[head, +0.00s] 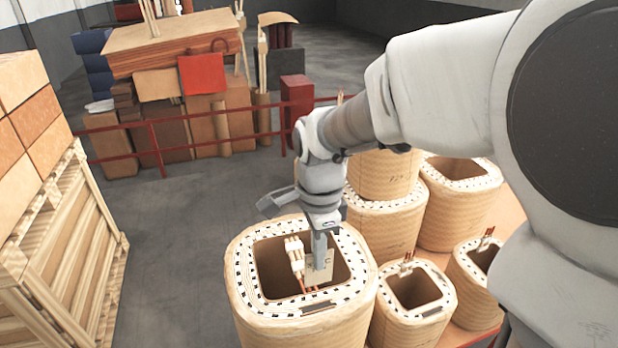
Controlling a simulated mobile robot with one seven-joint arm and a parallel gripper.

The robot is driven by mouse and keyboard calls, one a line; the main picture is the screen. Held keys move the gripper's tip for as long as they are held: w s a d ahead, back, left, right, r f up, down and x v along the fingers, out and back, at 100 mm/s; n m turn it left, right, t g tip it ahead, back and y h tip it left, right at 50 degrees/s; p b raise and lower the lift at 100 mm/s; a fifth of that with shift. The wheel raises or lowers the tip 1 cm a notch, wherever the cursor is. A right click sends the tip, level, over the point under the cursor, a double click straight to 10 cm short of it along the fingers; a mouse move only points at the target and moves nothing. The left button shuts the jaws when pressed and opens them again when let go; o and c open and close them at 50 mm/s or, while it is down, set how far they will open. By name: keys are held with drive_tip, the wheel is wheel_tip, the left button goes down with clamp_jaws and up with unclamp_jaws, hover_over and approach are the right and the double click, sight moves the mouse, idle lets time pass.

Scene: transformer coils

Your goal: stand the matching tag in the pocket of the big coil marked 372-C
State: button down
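A big coil (245,285) with a squarish open core stands in front of my arm in the head view. No 372-C marking is readable on it, so I cannot confirm which coil it is. My gripper (320,262) points down over its opening, near the front inner edge. A small pale tag (325,272) is between the fingers, which look shut on it. Its writing is too small to read. A dark narrow pocket (317,307) lies on the coil's front rim, below and apart from the tag. White-sleeved copper leads (294,252) rise just left of the gripper.
Smaller coils (416,312) with upright leads stand close on the right. More large coils (388,222) stand behind, some stacked. A wooden crate (75,260) is at the left. A red railing (155,150) and piled materials are at the back. Grey floor is clear between.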

drive_tip(key=b, duration=0.9)
hover_over(317, 291)
drive_tip(key=s, duration=0.4)
drive_tip(key=shift+a+f, duration=0.15)
drive_tip(key=shift+f, duration=6)
drive_tip(key=c, duration=1)
unclamp_jaws()
drive_tip(key=shift+w+r, duration=0.1)
wheel_tip(317, 291, up, 17)
drive_tip(key=shift+r+p, duration=0.15)
drive_tip(key=shift+p, duration=0.25)
